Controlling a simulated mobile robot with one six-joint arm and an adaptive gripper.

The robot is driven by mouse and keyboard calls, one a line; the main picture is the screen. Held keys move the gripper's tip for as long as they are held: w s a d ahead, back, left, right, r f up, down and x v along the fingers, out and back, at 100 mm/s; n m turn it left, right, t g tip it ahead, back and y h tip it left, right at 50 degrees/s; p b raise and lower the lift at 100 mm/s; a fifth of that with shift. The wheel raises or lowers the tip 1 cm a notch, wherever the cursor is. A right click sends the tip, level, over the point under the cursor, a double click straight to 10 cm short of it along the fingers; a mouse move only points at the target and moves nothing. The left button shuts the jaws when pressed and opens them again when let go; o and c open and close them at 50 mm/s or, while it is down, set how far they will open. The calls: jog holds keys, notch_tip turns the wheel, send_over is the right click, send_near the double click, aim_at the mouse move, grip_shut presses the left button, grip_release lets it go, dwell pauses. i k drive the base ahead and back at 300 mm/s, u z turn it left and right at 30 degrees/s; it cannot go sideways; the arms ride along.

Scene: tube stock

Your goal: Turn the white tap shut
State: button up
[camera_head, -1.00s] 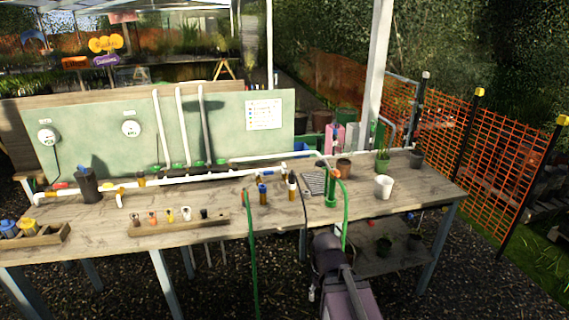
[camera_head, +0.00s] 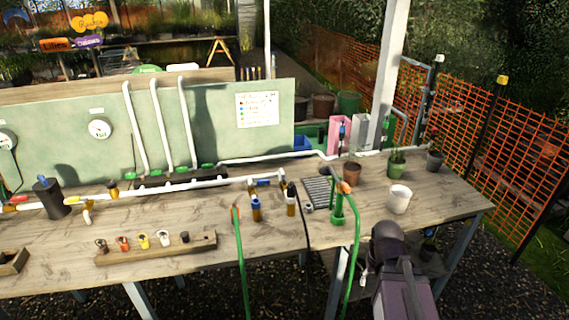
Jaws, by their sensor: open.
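A white-topped piece (camera_head: 164,239) stands in a wooden rack (camera_head: 205,243) at the front of the bench, among dark, red, yellow and black ones. A white pipe (camera_head: 180,184) runs along the bench behind the rack. It has red, yellow and blue parts on it and a short white fitting (camera_head: 87,215) below its left part. These pieces are too small to tell which is the white tap or how its handle is turned. My dark arm shows at the lower right, in front of the bench. My gripper does not show.
The bench (camera_head: 270,245) carries a black cylinder (camera_head: 51,198), blue- and black-topped bottles (camera_head: 256,209), a green stand (camera_head: 338,208) with a hose, a white pot (camera_head: 398,198) and plant pots. A green board (camera_head: 225,130) stands behind. Bare wood lies around the rack.

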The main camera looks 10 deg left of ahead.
aim_at(282, 172)
jog(key=u, duration=0.2)
jog(key=i, duration=0.95)
jog(key=u, duration=0.5)
